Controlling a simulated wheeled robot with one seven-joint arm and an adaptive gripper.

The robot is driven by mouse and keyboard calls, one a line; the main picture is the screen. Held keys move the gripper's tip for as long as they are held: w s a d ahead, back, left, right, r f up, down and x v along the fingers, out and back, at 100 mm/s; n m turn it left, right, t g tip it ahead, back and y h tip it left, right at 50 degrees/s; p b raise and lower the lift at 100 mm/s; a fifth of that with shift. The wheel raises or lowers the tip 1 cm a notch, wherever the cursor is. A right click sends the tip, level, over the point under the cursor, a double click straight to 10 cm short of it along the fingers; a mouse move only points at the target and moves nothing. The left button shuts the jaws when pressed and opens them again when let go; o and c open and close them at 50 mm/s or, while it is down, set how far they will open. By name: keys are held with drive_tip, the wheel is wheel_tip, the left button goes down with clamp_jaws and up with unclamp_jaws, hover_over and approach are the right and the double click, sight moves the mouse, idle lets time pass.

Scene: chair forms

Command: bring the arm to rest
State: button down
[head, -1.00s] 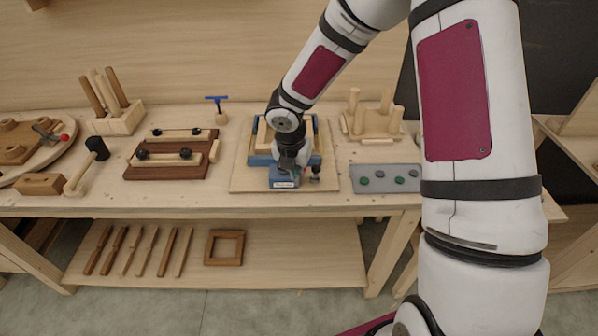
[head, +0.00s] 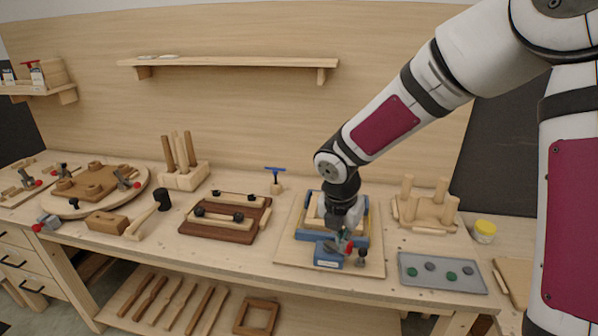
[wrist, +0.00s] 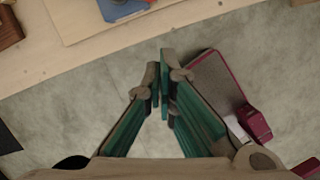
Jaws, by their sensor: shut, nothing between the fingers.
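My gripper (head: 345,243) shows small in the head view, in front of the blue chair form (head: 305,227) on the bench, and hides part of it. In the wrist view my gripper (wrist: 162,78) has its green-padded fingers closed together at the tips, with nothing between them. The floor (wrist: 85,95) lies beyond the fingertips in that view. My arm is bent, coming in from the upper right of the head view.
The bench (head: 150,240) carries a grey tray (head: 440,285) with discs, a peg rack (head: 425,212), a yellow-lidded jar (head: 484,232), a brown clamped form (head: 230,232) and a mallet (head: 160,200). A wall shelf (head: 235,62) hangs above. Wooden parts lie on the lower shelf.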

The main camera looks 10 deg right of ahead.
drive_tip(key=s+d+r+m+t+h, duration=0.15)
drive_tip(key=s+d+r+m, duration=0.25)
drive_tip(key=s+r+m, duration=0.85)
drive_tip(key=s+r+m+t+y, duration=0.1)
drive_tip(key=s+r+m, duration=0.2)
drive_tip(key=s+m, duration=0.2)
drive_tip(key=s+a+r+m+t+y+b, duration=0.1)
drive_tip(key=s+m, duration=0.4)
drive_tip(key=m, duration=0.6)
wheel_tip(320, 180, up, 2)
drive_tip(key=shift+s+a+r+y, duration=0.1)
drive_tip(key=shift+s+a+y, duration=0.05)
drive_tip(key=shift+s+y, duration=0.35)
